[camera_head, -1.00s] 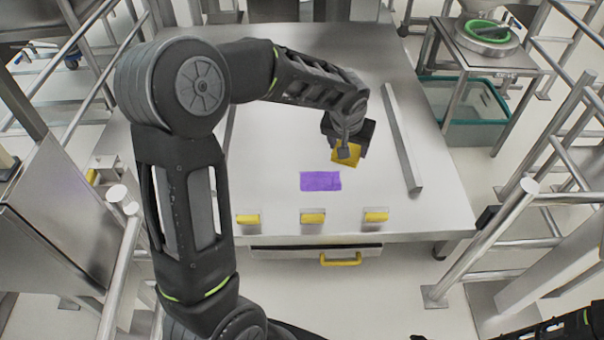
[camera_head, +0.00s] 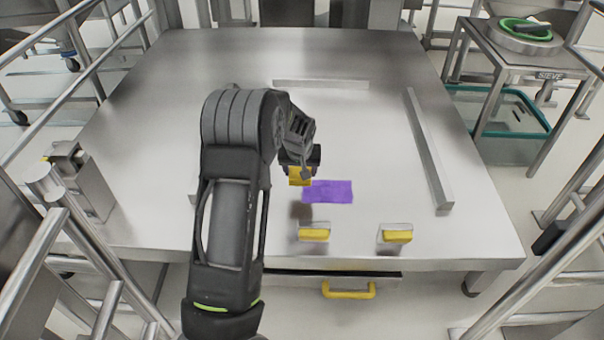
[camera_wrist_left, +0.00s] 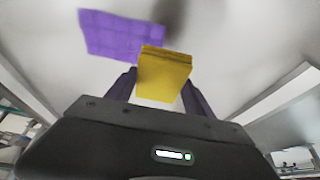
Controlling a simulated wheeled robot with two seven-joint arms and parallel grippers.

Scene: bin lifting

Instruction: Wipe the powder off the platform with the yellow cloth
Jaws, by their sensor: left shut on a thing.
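The yellow cloth (camera_head: 299,176) is held by my left gripper (camera_head: 303,170), which is shut on it. In the left wrist view the cloth (camera_wrist_left: 164,75) sits between the two dark fingers (camera_wrist_left: 160,88) as a folded yellow block. A purple patch (camera_head: 328,191), which looks like the powder, lies on the steel platform (camera_head: 160,130). The cloth is beside the patch's upper left edge in the head view; whether it touches the platform is unclear. The patch (camera_wrist_left: 118,37) also shows beyond the cloth in the left wrist view. My right gripper is not in view.
Raised metal bars stand on the platform at the right (camera_head: 428,150) and back (camera_head: 320,84). Yellow-handled blocks (camera_head: 314,234) (camera_head: 397,236) line the front edge, above a yellow drawer handle (camera_head: 348,290). Railings flank both sides. A sieve table (camera_head: 520,62) stands at right.

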